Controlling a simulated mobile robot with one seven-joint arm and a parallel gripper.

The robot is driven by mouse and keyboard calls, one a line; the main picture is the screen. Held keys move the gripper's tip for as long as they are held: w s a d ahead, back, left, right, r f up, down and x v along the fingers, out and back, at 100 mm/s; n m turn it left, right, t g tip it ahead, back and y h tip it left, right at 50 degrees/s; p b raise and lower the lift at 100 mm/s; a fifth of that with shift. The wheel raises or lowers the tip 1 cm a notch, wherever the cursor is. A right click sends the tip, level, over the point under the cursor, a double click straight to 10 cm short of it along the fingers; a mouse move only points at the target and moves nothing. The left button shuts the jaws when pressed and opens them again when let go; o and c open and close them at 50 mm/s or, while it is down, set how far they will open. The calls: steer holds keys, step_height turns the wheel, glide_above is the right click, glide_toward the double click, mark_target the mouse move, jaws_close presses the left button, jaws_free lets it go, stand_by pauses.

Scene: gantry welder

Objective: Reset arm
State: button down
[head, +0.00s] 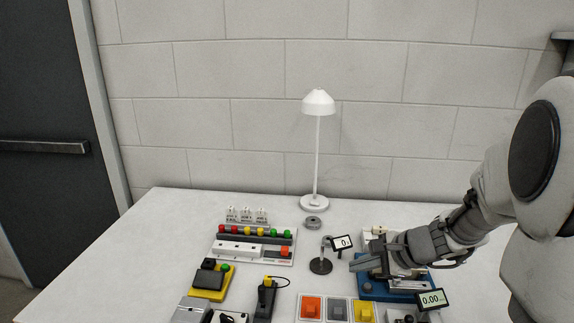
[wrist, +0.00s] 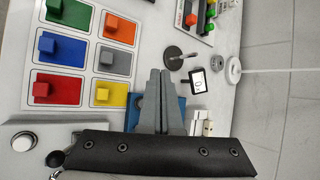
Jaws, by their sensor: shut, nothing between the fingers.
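My gripper (head: 362,264) reaches in from the right in the head view, over the blue-based device (head: 372,290) on the table. Its fingers point left and appear closed, with nothing held. In the wrist view the two grey fingers (wrist: 160,88) stand side by side, pressed together. They hide much of the blue device behind them. The gripper's height above the device is hard to tell.
The white table (head: 150,240) holds a lamp (head: 317,150), a panel with coloured knobs (head: 253,246), a small display on a stand (head: 342,242), and coloured blocks on pads (head: 337,310). A grey block wall stands behind. The table's left side is clear.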

steer(key=s+a+r+n+g+p, duration=0.1)
steer(key=s+a+r+n+g, duration=0.1)
steer(key=s+a+r+n, duration=0.35)
steer(key=s+r+n+t+h+p, duration=0.1)
steer(key=s+r+n+h+p, duration=0.4)
steer(key=s+r+n, duration=0.7)
steer(key=s+r+p, duration=0.1)
steer(key=s+p, duration=0.1)
steer(key=s, duration=0.2)
steer(key=shift+d+r+h, duration=0.25)
steer(key=shift+r+h, duration=0.1)
steer(key=shift+h, duration=0.05)
